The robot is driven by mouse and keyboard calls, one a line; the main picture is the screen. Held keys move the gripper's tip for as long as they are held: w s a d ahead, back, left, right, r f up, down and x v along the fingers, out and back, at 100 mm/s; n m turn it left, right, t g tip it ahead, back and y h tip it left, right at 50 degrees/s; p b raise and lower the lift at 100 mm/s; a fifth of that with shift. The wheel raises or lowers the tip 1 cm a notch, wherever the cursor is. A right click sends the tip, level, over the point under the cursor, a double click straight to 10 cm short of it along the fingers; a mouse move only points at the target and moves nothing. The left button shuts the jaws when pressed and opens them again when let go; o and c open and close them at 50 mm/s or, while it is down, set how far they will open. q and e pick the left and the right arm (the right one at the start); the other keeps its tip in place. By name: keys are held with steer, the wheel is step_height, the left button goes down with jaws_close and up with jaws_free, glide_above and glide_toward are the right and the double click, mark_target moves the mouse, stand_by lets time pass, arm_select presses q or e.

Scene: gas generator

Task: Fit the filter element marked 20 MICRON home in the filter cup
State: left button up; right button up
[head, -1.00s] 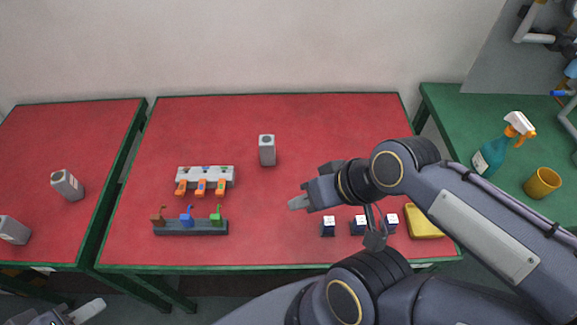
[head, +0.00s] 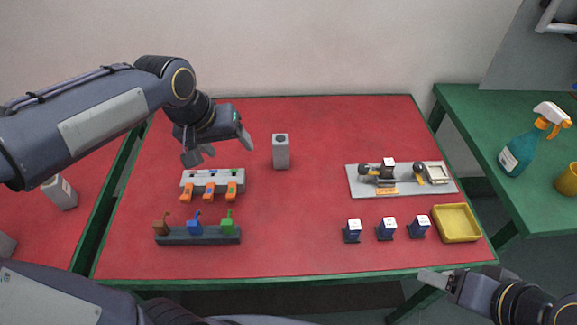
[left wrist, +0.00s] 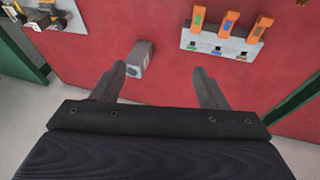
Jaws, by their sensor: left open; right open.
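I can read no 20 MICRON mark in either view, and I cannot tell for certain which thing is the filter element or the filter cup. A tall grey block (head: 281,152) with a dark round top opening stands upright on the red table; the left wrist view shows a grey block (left wrist: 138,60) beyond the fingers. Grey blocks with labels, one of them here (head: 60,193), are on the left table. My left gripper (head: 220,152) is open and empty above the back left of the red table, apart from the block. My right gripper (head: 437,279) is open at the front right edge.
A grey rack with orange clips (head: 213,181) and a dark rack with coloured levers (head: 198,235) are on the left. Dark blue blocks with white tops (head: 386,229), a yellow tray (head: 457,223) and a fixture plate (head: 360,188) are on the right. The table's middle is clear.

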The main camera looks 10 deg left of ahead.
mark_target(281, 144)
arm_select(q)
steer(key=w+d+f+y+b, duration=0.1)
steer(key=w+d+f+b, duration=0.1)
steer(key=w, duration=0.3)
steer(key=w+d+f+y+b, duration=0.1)
steer(key=w+d+f, duration=0.1)
steer(key=w+f, duration=0.3)
steer(key=w+d+f+y+b, duration=0.1)
steer(key=w+d+f+b, duration=0.1)
steer(key=w, duration=0.4)
steer(key=shift+w+d+f+n+b, duration=0.15)
steer(key=shift+d+f+n+b, duration=0.2)
steer(key=shift+d+f, duration=0.25)
steer(key=x, duration=0.7)
steer(key=shift+a+f, duration=0.15)
steer(key=shift+a, duration=0.05)
arm_select(e)
step_height(281, 144, down, 8)
steer(key=shift+d, duration=0.15)
steer(key=shift+s, duration=0.1)
arm_select(q)
steer(key=c, duration=1.2)
